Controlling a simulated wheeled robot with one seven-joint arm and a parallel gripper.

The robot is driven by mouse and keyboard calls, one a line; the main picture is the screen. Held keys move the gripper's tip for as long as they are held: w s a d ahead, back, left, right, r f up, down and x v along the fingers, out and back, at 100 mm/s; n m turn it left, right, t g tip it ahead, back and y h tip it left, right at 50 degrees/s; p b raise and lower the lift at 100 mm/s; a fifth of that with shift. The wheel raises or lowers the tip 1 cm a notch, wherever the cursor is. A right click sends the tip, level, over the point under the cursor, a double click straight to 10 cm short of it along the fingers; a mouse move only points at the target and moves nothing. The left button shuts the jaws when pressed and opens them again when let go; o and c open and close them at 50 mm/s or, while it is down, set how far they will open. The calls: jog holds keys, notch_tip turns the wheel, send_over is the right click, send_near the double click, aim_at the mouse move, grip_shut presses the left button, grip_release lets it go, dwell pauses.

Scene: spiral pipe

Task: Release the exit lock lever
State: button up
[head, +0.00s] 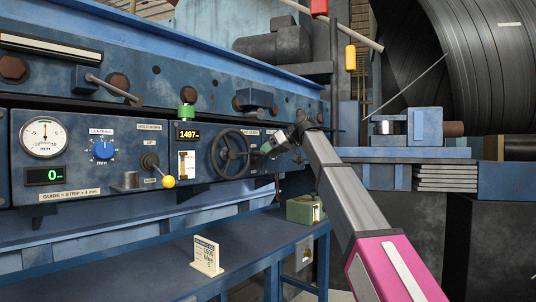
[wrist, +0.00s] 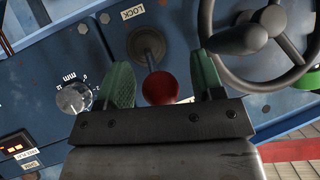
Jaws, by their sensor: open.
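The lock lever (wrist: 148,48) is in the wrist view, with a dark round boss, a short shaft and a red ball knob (wrist: 160,88). A LOCK label (wrist: 132,13) is on the blue panel beside its boss. My gripper (wrist: 163,80) is open, with one green finger on each side of the lever near the red knob. Gaps show between knob and fingers; I see no firm contact. In the head view my gripper (head: 270,147) is at the panel, just right of the handwheel, and hides the lever.
A black handwheel (head: 230,153) is close beside my gripper, and its grip (wrist: 235,40) comes near the right finger in the wrist view. A silver knob (wrist: 73,97) is on the left there. A yellow-balled lever (head: 168,181) and a blue bench (head: 150,275) are further left.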

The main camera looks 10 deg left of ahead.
jog(key=v, duration=0.9)
jog(key=shift+d+r, duration=0.2)
jog(key=shift+d, duration=0.15)
